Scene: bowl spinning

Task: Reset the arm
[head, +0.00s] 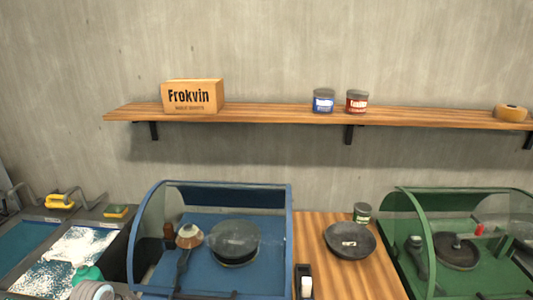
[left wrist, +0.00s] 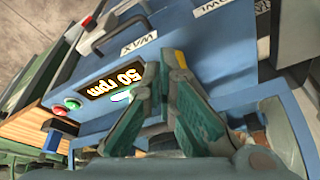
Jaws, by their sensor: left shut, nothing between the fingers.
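My left gripper (left wrist: 168,76) shows in the left wrist view, its teal fingers shut with nothing between them. It is in front of a blue machine front (left wrist: 215,82) with a lit "50 rpm" display (left wrist: 118,82). Whether the fingers touch the machine I cannot tell. The head view does not clearly show the left gripper. My right gripper is in neither view. In the head view the blue hooded station (head: 290,235) holds a dark round bowl-like piece (head: 234,238).
A green button (left wrist: 74,106) and a red button (left wrist: 58,111) sit beside the display. A green hooded station (head: 415,215) stands right, with a dark bowl (head: 349,240) on the wood between. A shelf (head: 270,115) spans the wall. A sink counter (head: 50,215) lies left.

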